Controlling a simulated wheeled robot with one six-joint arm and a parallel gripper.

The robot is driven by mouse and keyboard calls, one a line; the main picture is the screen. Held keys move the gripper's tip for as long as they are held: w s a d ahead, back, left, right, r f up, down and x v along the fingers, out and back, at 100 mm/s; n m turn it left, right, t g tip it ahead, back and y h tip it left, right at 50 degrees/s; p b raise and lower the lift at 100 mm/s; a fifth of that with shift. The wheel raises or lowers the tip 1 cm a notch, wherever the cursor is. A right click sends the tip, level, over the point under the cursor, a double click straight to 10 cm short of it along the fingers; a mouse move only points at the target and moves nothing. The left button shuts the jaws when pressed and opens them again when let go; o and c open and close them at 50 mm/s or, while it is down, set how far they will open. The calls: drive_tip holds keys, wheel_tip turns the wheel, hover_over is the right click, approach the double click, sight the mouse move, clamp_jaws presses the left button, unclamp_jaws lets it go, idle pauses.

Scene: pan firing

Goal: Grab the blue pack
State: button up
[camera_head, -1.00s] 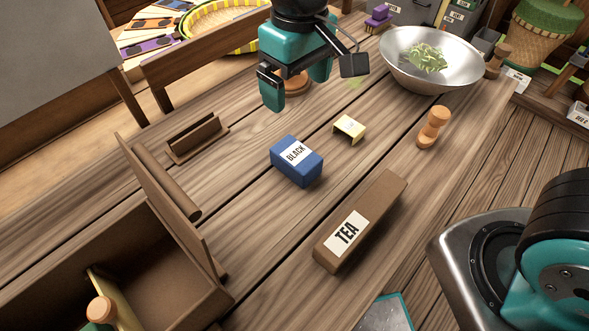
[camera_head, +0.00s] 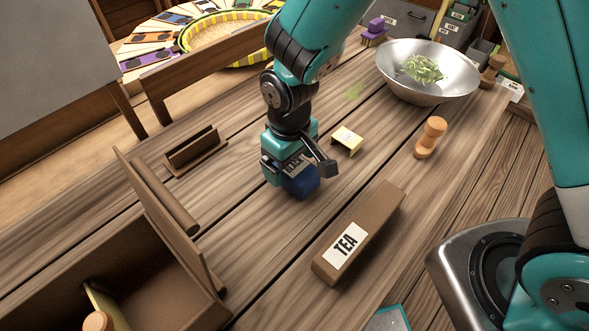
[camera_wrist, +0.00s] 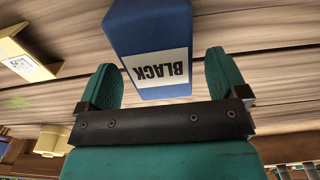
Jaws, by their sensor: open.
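The blue pack (camera_head: 303,184) has a white label reading BLACK and sits on the wooden table. In the head view my gripper (camera_head: 285,180) is down over it and hides much of it. In the wrist view the blue pack (camera_wrist: 150,25) lies ahead of the jaws, its near end reaching between the two teal fingertips. My gripper (camera_wrist: 164,80) is open, one finger on each side of the pack.
A long brown TEA box (camera_head: 375,225) lies to the right of the pack. A small yellow card holder (camera_head: 346,139) stands behind it, with a wooden shaker (camera_head: 430,138) and a metal bowl (camera_head: 405,88) farther right. A brown open box (camera_head: 150,270) is at the front left.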

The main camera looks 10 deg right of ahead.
drive_tip(key=shift+f, duration=1.25)
drive_tip(key=c, duration=1)
drive_tip(key=shift+c, duration=0.2)
drive_tip(key=shift+r, duration=0.15)
